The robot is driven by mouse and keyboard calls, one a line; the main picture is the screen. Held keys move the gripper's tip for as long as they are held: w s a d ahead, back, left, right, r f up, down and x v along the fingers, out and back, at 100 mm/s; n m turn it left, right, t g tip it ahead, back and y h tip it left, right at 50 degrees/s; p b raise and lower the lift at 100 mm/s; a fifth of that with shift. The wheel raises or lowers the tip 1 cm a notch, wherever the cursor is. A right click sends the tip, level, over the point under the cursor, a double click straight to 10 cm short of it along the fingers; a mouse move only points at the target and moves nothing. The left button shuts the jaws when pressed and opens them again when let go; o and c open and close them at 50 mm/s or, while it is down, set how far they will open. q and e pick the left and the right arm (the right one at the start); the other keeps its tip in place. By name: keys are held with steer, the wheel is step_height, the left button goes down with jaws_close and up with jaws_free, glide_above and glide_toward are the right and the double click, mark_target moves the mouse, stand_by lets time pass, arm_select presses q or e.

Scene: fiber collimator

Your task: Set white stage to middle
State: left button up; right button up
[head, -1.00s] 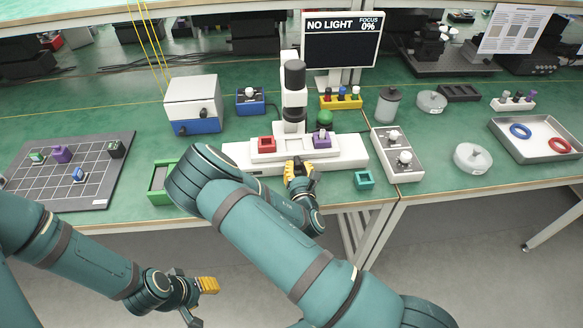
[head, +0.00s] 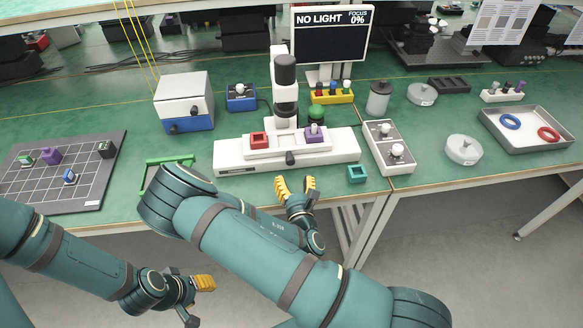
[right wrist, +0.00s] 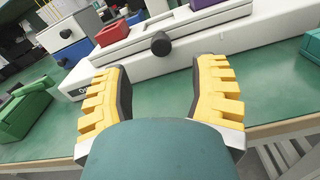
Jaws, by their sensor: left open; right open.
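The white stage (head: 285,142) sits on the long white base (head: 344,157), below the microscope-like column (head: 285,85). It carries a red block (head: 258,139) on the left and a purple block (head: 315,138) on the right. A black knob (head: 290,157) is at its front, also in the right wrist view (right wrist: 161,45). My right gripper (head: 295,184) is open and empty, in front of the knob and apart from it; its yellow fingers flank the right wrist view (right wrist: 160,72). My left gripper (head: 198,300) is open and empty, low in front of the table.
The screen (head: 330,40) reads NO LIGHT, FOCUS 0%. A teal block (head: 357,174) lies right of my right gripper. A white box with knobs (head: 390,147) stands right of the base. A green object (head: 168,162) is partly hidden by my right arm. A gridded board (head: 50,185) lies left.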

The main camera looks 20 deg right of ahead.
steer(key=shift+v, duration=2.4)
steer(key=s+a+f+m+g+y, duration=0.1)
steer(key=s+f+m+g, duration=0.35)
steer(key=f+m, duration=0.35)
steer(key=s+a+f+m+g+y, duration=0.1)
steer(key=s+f+m+g, duration=0.2)
steer(key=f+m+g, duration=0.55)
steer(key=s+a+r+m+g+y, duration=0.2)
steer(key=a+r+m+y, duration=0.4)
steer(key=m, duration=0.9)
steer(key=shift+s+a+r+m+g+y, duration=0.4)
steer(key=shift+a+r, duration=0.25)
steer(key=shift+a, duration=1.2)
